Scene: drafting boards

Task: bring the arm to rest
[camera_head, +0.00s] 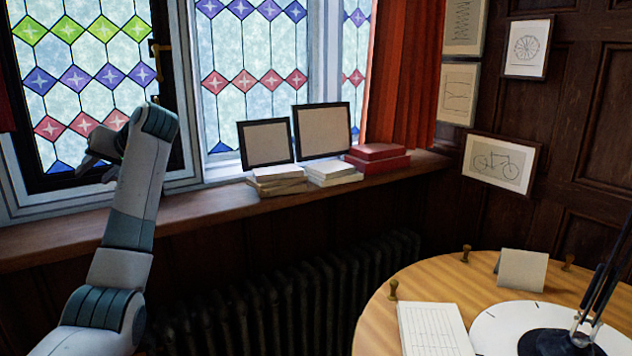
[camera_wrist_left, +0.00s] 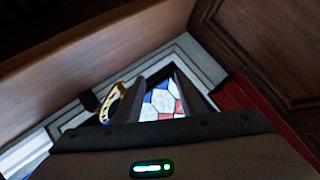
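My left arm (camera_head: 137,215) rises from the lower left in the head view, in front of the window. My left gripper (camera_head: 92,170) is at its upper end, turned toward the stained-glass pane (camera_head: 82,75), with dark fingers spread apart and nothing seen between them. In the left wrist view, the gripper (camera_wrist_left: 165,90) shows two dark fingers with a gap, and coloured glass shows through it. A brass window handle (camera_wrist_left: 115,102) appears beside the fingers there; I cannot tell whether they touch. The handle also shows in the head view (camera_head: 156,58), above the gripper. My right gripper is not in view.
The wooden sill (camera_head: 225,205) carries two dark frames (camera_head: 265,143), stacked books (camera_head: 276,180) and red boxes (camera_head: 377,158). A radiator (camera_head: 290,310) stands below. A round table (camera_head: 440,283) with papers and a lamp is at lower right. A red curtain (camera_head: 402,75) hangs right.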

